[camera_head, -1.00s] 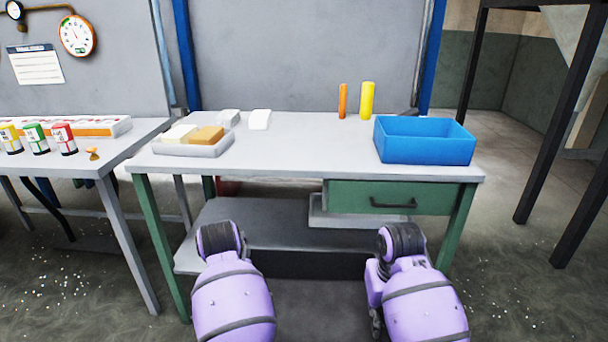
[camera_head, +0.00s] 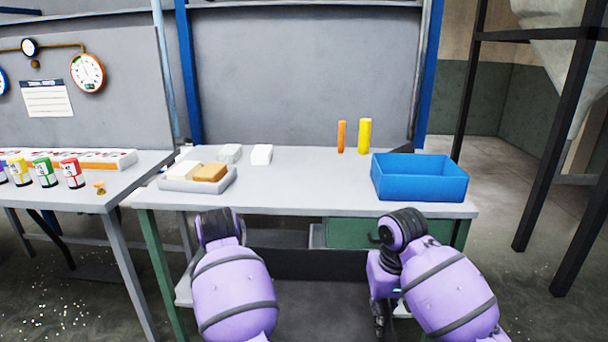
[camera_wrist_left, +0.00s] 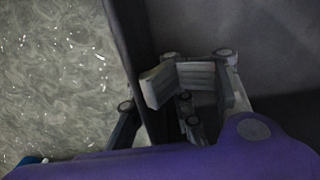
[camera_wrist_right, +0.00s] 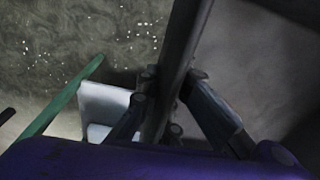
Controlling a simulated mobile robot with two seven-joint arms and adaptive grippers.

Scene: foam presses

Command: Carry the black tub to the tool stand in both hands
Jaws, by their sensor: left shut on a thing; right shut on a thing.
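In the head view my right gripper (camera_head: 380,318) shows partly, low in front of the bench; the left one is hidden behind my arm. I cannot tell which thing is the tool stand.
A grey bench (camera_head: 300,180) with green legs stands ahead. It bears a blue bin (camera_head: 420,180), a sponge tray (camera_head: 197,180), white blocks, and orange and yellow sticks. A second table (camera_head: 90,200) with coloured cans is at the left. Black posts (camera_head: 565,150) stand right.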

